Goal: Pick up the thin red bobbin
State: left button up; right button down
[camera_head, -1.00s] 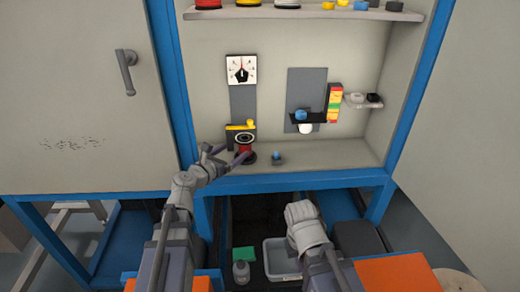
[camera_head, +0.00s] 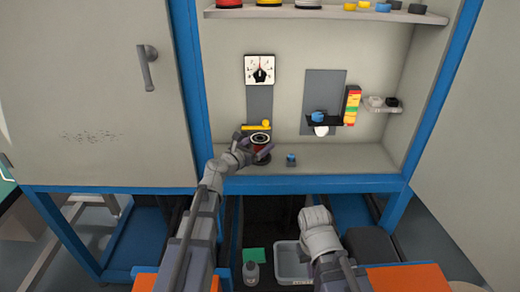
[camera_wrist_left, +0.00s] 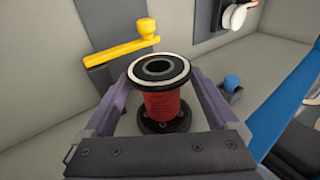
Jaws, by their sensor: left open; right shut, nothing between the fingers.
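The red bobbin (camera_wrist_left: 163,102) stands upright on a dark round base in the left wrist view, with a white-rimmed black top flange. It also shows on the cabinet's lower ledge in the head view (camera_head: 260,142). My left gripper (camera_head: 257,152) is open, with one finger on each side of the bobbin. In the left wrist view its purple-grey fingers (camera_wrist_left: 163,95) flank the bobbin, and I cannot tell whether they touch it. My right gripper (camera_head: 314,213) hangs low in front of the cabinet, away from the bobbin, shut and empty.
A yellow-handled lever (camera_wrist_left: 130,47) is just behind the bobbin. A small blue-topped knob (camera_head: 291,160) stands to its right on the ledge. A grey bin (camera_head: 292,262), a bottle (camera_head: 251,272) and a green piece (camera_head: 254,255) are below. More bobbins (camera_head: 307,2) sit on the top shelf.

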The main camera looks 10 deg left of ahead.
pick_arm(q)
jog(key=shift+w+d+f, duration=0.1)
jog(key=shift+w+d, duration=0.05)
jog(key=shift+w, duration=0.35)
jog(key=c, duration=1.4)
